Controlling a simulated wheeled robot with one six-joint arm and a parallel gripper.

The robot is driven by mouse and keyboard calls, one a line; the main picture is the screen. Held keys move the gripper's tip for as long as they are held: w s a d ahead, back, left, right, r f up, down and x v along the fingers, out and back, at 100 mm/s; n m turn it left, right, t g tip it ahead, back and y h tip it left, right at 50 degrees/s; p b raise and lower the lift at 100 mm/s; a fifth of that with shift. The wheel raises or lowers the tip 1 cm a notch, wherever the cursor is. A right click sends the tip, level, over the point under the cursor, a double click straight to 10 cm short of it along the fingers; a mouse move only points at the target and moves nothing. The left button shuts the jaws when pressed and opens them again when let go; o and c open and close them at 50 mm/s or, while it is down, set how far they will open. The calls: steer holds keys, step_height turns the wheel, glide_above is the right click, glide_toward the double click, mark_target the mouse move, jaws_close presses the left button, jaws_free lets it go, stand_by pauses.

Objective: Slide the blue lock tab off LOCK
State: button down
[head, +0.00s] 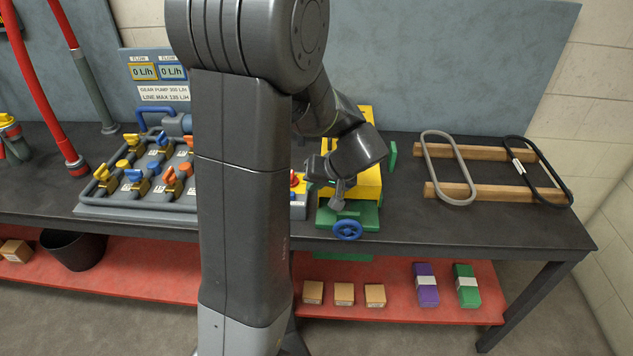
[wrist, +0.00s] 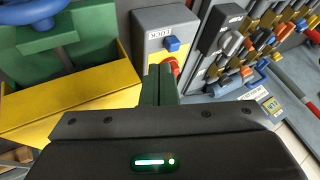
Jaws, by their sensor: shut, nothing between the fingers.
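In the head view my gripper (head: 337,196) is above the green machine base, right of the red knob (head: 294,180).
A yellow machine (head: 368,185) on a green base with a blue handwheel (head: 347,229) stands close to my gripper. A valve panel (head: 135,190) with several coloured handles is left of it. Two belts (head: 449,168) lie on wooden rails at the right. Bare table lies between machine and rails.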

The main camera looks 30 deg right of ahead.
mark_target(304, 202)
steer(key=x, duration=0.6)
steer(key=shift+w+f+p, duration=0.2)
steer(key=shift+p, duration=0.1)
steer(key=shift+a, duration=0.1)
steer(key=w+a+b, duration=0.1)
steer(key=a+b, duration=0.1)
steer(key=a, duration=0.1)
steer(key=shift+w, duration=0.4)
steer(key=shift+d, duration=0.1)
steer(key=shift+r, duration=0.1)
